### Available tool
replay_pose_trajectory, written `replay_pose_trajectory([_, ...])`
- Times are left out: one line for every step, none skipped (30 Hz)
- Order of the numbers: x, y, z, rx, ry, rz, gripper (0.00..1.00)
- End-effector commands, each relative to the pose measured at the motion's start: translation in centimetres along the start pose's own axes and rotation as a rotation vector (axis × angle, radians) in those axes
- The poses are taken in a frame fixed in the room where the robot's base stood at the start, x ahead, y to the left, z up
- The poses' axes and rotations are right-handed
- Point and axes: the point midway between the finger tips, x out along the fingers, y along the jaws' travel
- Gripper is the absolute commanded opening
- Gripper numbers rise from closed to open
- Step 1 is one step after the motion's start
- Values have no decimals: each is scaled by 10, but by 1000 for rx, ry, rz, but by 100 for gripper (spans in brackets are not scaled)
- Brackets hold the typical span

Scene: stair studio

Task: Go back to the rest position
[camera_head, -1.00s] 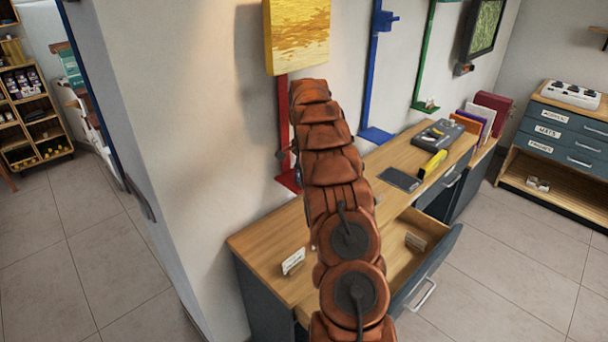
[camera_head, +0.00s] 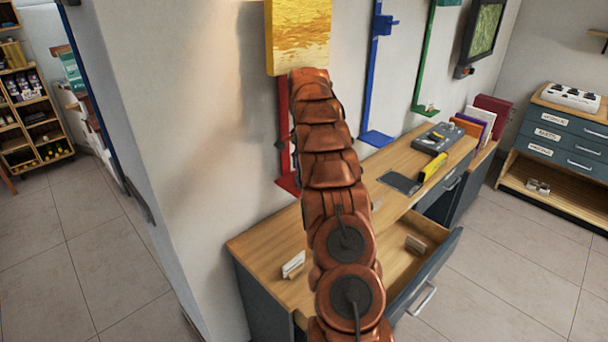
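My orange-brown segmented arm rises through the middle of the head view, in front of the wooden desk (camera_head: 258,247).
A desk drawer (camera_head: 426,231) stands open, with a small card inside. A small white card (camera_head: 293,264) stands on the desk. A yellow tool (camera_head: 433,167) and a grey device (camera_head: 438,137) lie farther back. Floor is clear at right (camera_head: 510,270).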

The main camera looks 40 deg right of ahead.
Motion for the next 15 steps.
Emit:
replay_pose_trajectory([-6, 0, 0, -1, 0, -1, 59])
replay_pose_trajectory([-10, 0, 1, -1, -1, 1, 59])
replay_pose_trajectory([-13, 0, 1, -1, -1, 1, 59])
replay_pose_trajectory([-15, -1, 0, -1, 0, 0, 59])
replay_pose_trajectory([-18, -1, 0, -1, 0, -1, 59])
replay_pose_trajectory([-21, -1, 0, -1, 1, -2, 59])
replay_pose_trajectory([-23, -1, 0, -2, 0, -1, 59])
replay_pose_trajectory([-24, -1, 0, -2, -1, 0, 59])
replay_pose_trajectory([-27, 0, 1, -2, -2, 1, 59])
replay_pose_trajectory([-28, 0, 1, -1, -3, 2, 59])
replay_pose_trajectory([-29, 0, 1, -1, -3, 2, 59])
replay_pose_trajectory([-31, 0, 1, -1, -2, 2, 59])
replay_pose_trajectory([-32, 0, 1, -1, -2, 2, 59])
replay_pose_trajectory([-33, 0, 1, -1, -2, 1, 59])
replay_pose_trajectory([-34, 0, 0, -1, -1, 1, 59])
